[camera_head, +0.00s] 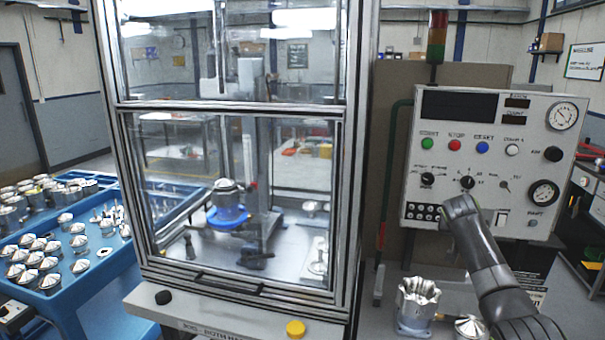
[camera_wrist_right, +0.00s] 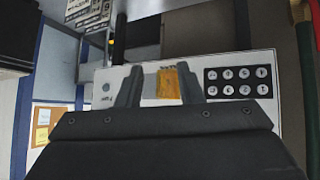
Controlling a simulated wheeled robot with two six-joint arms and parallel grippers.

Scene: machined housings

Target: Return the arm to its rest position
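My right arm (camera_head: 483,260) reaches up from the lower right in the head view. Its dark gripper (camera_head: 462,208) is in front of the lower part of the grey control panel (camera_head: 425,175). In the right wrist view the two fingers (camera_wrist_right: 160,88) stand apart, with the panel's lower strip between and behind them. An orange-yellow patch (camera_wrist_right: 171,84) shows between the fingers; I cannot tell whether it touches either. No held object is visible. My left gripper and arm are not in the head view.
A glass-doored machine (camera_head: 345,200) stands at the centre, with a blue round fixture (camera_head: 228,216) inside. A blue tray (camera_head: 95,275) with several metal parts is at left. A metal housing (camera_head: 417,305) and a cone-topped part (camera_head: 470,328) stand below the panel, beside my right arm.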

